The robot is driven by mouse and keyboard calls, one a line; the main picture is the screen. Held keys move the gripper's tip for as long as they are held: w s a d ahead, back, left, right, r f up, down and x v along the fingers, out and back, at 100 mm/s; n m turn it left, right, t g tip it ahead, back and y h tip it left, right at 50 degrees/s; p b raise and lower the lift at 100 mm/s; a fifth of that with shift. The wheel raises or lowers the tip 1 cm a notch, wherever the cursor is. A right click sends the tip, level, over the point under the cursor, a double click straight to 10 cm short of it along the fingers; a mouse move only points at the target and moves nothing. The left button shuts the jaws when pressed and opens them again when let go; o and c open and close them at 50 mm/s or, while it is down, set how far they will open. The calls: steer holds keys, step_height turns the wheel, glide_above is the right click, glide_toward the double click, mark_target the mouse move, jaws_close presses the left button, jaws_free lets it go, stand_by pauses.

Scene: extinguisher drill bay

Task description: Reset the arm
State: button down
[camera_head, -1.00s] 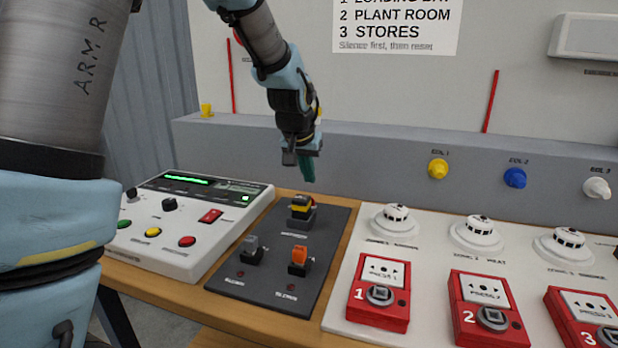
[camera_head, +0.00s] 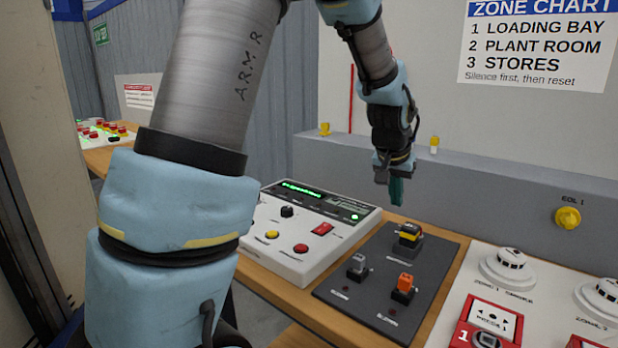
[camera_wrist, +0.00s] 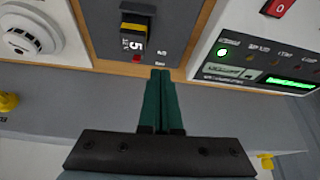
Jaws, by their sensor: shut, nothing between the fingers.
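My gripper (camera_head: 396,190) is shut and empty. It hangs in the air above the back of the bench, behind the dark switch panel, with its green fingers pointing down. In the wrist view the closed green fingers (camera_wrist: 160,75) lie side by side near the panel's back edge. The dark panel (camera_head: 445,268) carries a yellow-and-black switch (camera_head: 409,234) at the back, a grey switch (camera_head: 358,266) at front left and an orange switch (camera_head: 404,287) at front right. The yellow-topped switch also shows in the wrist view (camera_wrist: 136,20).
A white control box (camera_head: 275,255) with a lit green display stands left of the panel. A white board with detectors (camera_head: 508,268) and red call points (camera_head: 488,325) is at right. A grey ledge (camera_head: 480,190) with a yellow knob (camera_head: 568,218) runs behind. Another bench (camera_head: 100,150) stands far left.

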steer(key=s+a+f+n, duration=0.1)
steer(key=a, duration=0.5)
steer(key=a+f+n+y, duration=0.1)
steer(key=a, duration=0.5)
steer(key=s+a+f+n+y, duration=0.1)
steer(key=a, duration=0.5)
steer(key=shift+s+a+n+g, duration=0.3)
steer(key=shift+s+a+g, duration=0.05)
steer(key=shift+a+g, duration=0.05)
steer(key=s+a+f+n+g+y, duration=0.1)
steer(key=s+a+f+n, duration=0.1)
steer(key=s+a, duration=0.7)
steer(key=a+n, duration=0.1)
steer(key=a, duration=0.2)
steer(key=shift+a+f, duration=0.2)
steer(key=shift+f, duration=0.15)
